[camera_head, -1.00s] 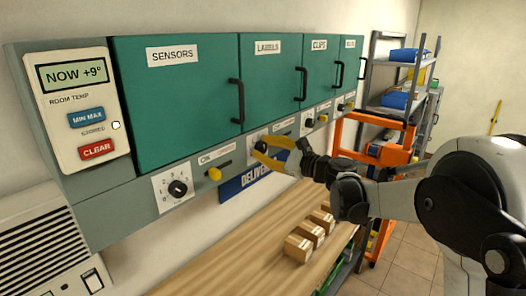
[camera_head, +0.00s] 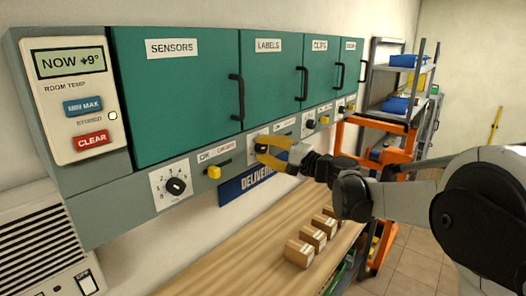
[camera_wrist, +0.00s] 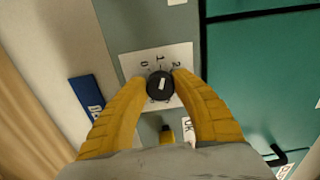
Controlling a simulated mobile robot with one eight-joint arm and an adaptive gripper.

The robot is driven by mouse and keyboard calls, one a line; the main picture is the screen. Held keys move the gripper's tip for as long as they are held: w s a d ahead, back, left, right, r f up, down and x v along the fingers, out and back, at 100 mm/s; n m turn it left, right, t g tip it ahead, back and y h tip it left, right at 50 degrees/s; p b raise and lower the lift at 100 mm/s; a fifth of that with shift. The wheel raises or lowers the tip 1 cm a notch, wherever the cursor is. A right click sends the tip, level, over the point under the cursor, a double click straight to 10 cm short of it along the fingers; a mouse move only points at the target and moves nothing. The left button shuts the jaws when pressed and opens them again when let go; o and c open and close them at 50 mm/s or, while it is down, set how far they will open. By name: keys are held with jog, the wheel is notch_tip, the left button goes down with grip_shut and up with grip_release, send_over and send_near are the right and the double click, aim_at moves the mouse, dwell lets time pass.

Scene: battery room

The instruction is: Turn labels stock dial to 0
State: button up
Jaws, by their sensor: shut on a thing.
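The labels stock dial (camera_wrist: 160,86) is a black round knob with a white mark, on a white plate (camera_wrist: 184,56) numbered 0, 1 and 2 in the wrist view. The mark points roughly toward the 1. My gripper (camera_wrist: 162,80) has its yellow fingers closed on both sides of the knob. In the head view my gripper (camera_head: 264,150) is at the panel strip below the green LABELS door (camera_head: 268,75), and its fingers partly cover the dial (camera_head: 262,141).
A yellow slider (camera_wrist: 167,134) sits beside the dial in the wrist view. The sensors dial (camera_head: 176,186) is to the left in the head view. Black door handles (camera_head: 301,85) stick out above. A wooden bench (camera_head: 235,262) with small boxes (camera_head: 312,237) lies below.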

jog(key=n+b, duration=0.1)
jog(key=n, duration=0.4)
jog(key=shift+n, duration=0.3)
jog(key=shift+w+f+n, duration=0.1)
jog(key=shift+n, duration=2.1)
jog(key=o, duration=1.2)
jog(key=v, duration=1.2)
